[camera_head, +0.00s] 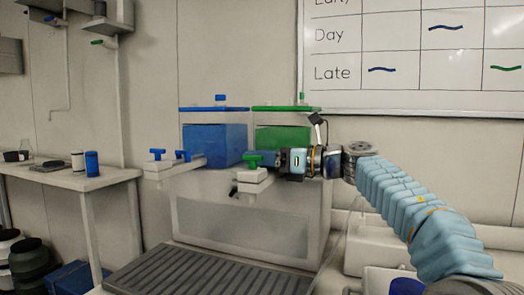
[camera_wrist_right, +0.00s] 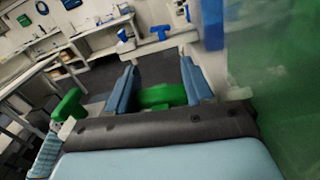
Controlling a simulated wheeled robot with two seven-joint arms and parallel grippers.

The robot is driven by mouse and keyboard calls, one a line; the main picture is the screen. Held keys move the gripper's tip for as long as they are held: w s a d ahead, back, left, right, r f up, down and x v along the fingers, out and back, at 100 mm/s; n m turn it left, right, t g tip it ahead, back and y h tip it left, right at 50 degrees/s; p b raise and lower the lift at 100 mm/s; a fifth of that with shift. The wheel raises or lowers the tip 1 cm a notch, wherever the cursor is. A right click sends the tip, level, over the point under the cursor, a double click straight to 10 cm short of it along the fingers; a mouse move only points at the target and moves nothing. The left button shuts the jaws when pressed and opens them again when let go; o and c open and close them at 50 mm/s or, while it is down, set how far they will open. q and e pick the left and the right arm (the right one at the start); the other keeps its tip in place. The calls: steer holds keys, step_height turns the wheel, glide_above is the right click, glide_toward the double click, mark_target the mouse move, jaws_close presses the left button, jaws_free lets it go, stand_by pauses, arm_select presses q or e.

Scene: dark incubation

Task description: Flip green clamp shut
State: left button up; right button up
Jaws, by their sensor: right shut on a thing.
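My right gripper (camera_head: 271,160) reaches in from the right in the head view, at the white spout arm (camera_head: 251,185) in front of the green tank (camera_head: 283,139). In the right wrist view, the two blue fingers of this gripper (camera_wrist_right: 161,88) are on either side of a green piece (camera_wrist_right: 162,97), which I take to be the green clamp. In the head view the gripper hides that piece. A separate green T-shaped handle (camera_head: 253,160) stands at the spout end; a green handle (camera_wrist_right: 68,104) shows left of the fingers in the wrist view. My left gripper is not in view.
A blue tank (camera_head: 214,145) stands left of the green one, its spout carrying a blue T-handle (camera_head: 157,154) and a second blue piece (camera_head: 181,155). A ribbed dark tray (camera_head: 190,271) lies below. A side table (camera_head: 75,178) stands at left.

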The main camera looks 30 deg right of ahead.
steer(key=shift+m, duration=0.6)
steer(key=o, duration=1.1)
steer(key=shift+c, duration=0.2)
steer(key=b+v, duration=0.1)
steer(key=v, duration=1.3)
steer(key=shift+b, duration=0.35)
